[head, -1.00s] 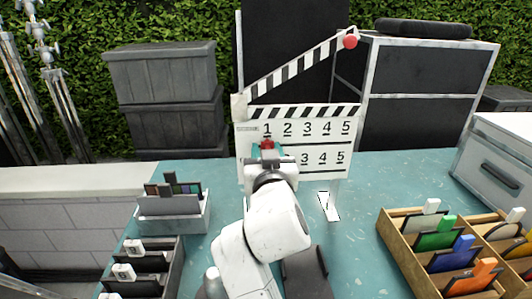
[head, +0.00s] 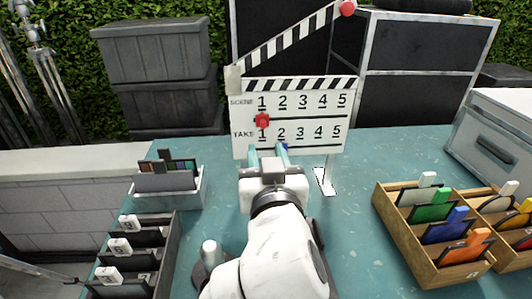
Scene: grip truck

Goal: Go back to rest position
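The clapperboard (head: 292,127) stands upright at the back of the teal table, its striped stick raised and a red knob (head: 348,8) at the stick's tip. Its white face has rows of numbers 1 to 5 for scene and take. A red marker (head: 262,120) sits on the face at column 1, just above the take row's 1. My gripper (head: 267,152) is in front of the board's lower edge, below the red marker and apart from it. Its teal fingers are spread with nothing held visible between them. A small blue spot shows beside the right fingertip, partly hidden.
A wooden divided box (head: 437,270) with coloured tabs is at the right, beside a grey case (head: 497,145). At the left are a grey tray of cards (head: 170,200) and a dark divided box (head: 172,262). The table between the gripper and the wooden box is mostly clear.

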